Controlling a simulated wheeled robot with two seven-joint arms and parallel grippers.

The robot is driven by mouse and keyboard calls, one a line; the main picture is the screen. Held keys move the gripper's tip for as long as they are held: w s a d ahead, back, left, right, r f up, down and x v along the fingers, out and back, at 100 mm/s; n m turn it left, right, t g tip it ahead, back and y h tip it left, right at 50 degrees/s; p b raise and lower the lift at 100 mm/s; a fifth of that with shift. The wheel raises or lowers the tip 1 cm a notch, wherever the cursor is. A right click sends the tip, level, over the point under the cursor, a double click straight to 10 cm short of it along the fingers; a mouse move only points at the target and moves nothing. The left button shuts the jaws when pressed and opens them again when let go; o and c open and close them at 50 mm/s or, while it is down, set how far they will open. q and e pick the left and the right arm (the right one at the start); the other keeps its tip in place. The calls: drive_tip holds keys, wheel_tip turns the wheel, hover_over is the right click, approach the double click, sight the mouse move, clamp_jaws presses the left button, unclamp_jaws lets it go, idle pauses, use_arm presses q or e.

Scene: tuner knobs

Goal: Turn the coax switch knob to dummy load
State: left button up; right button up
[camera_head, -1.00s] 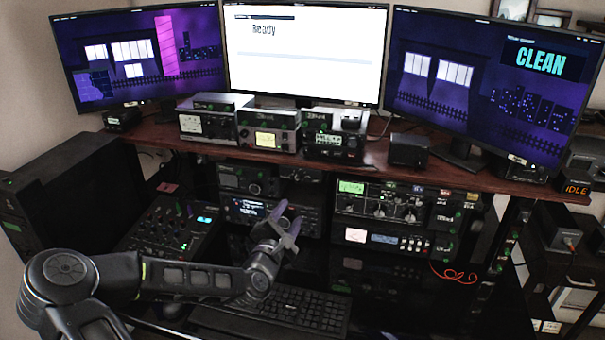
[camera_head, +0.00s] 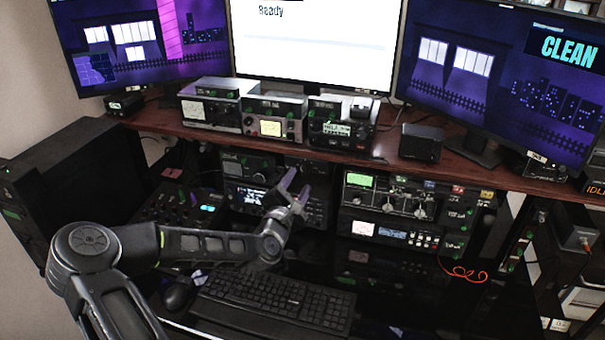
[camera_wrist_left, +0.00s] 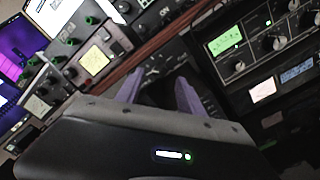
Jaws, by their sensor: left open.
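My left gripper (camera_head: 297,186) reaches in from the left, open and empty, in front of the stacked radio gear under the shelf. In the left wrist view its two purple fingers (camera_wrist_left: 158,84) are spread toward a dark panel (camera_wrist_left: 158,64) with pale dial-like markings. This may be the coax switch. Its knob is dark and largely hidden between the fingers, and I cannot read its position or tell whether a finger touches it. In the head view the dark panel (camera_head: 318,207) is partly covered by the gripper. My right gripper is not in view.
A unit with a green meter and several knobs (camera_head: 392,201) stands right of the gripper. A lit radio (camera_head: 247,195) is to its left. The wooden shelf (camera_head: 385,152) overhangs the gear. A keyboard (camera_head: 270,303) lies below my arm.

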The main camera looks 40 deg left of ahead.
sight(304, 172)
use_arm(q)
drive_tip(key=p+x, duration=0.1)
drive_tip(key=x, duration=0.4)
drive_tip(key=shift+f, duration=0.1)
drive_tip(key=shift+c, duration=0.2)
clamp_jaws()
